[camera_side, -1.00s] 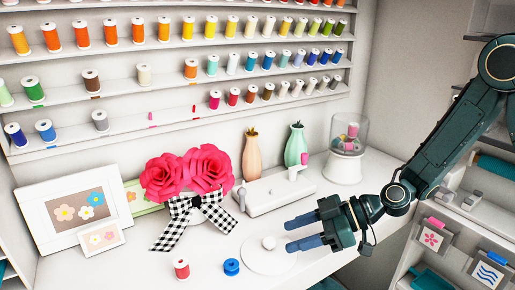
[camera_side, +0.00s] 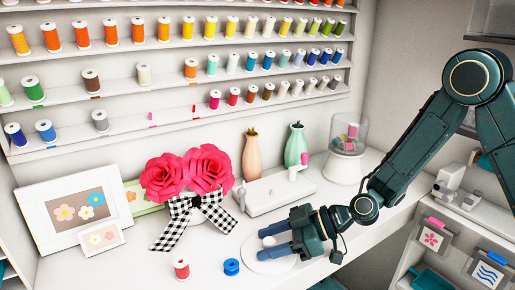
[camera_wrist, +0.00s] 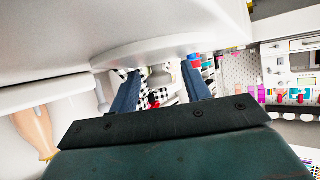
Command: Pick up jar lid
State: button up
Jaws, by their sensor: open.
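The jar lid (camera_side: 262,267) is a flat white disc with a small round knob (camera_side: 268,241) in its middle. It lies on the white desk near the front edge. My gripper (camera_side: 261,242) is open over the lid, with one blue finger on each side of the knob. Whether either finger touches the knob cannot be told. In the wrist view the two fingers of my gripper (camera_wrist: 159,72) stand apart, and a pale curved surface fills the area above them. My gripper partly hides the right part of the lid.
A blue spool (camera_side: 231,267) lies close to the lid's left, and a red spool (camera_side: 181,267) stands farther left. A white sewing machine (camera_side: 275,193) and a bow-tied bunch of red paper roses (camera_side: 187,172) are behind. A white-based glass jar (camera_side: 345,165) stands at the back right.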

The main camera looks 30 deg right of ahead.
aim_at(269, 240)
jog(key=shift+w+a+f, duration=0.1)
jog(key=shift+a, duration=0.05)
dwell(0.3)
jog(key=c, duration=1)
notch_tip(269, 240, up, 20)
jog(key=shift+r, duration=0.1)
dwell(0.3)
dwell(0.4)
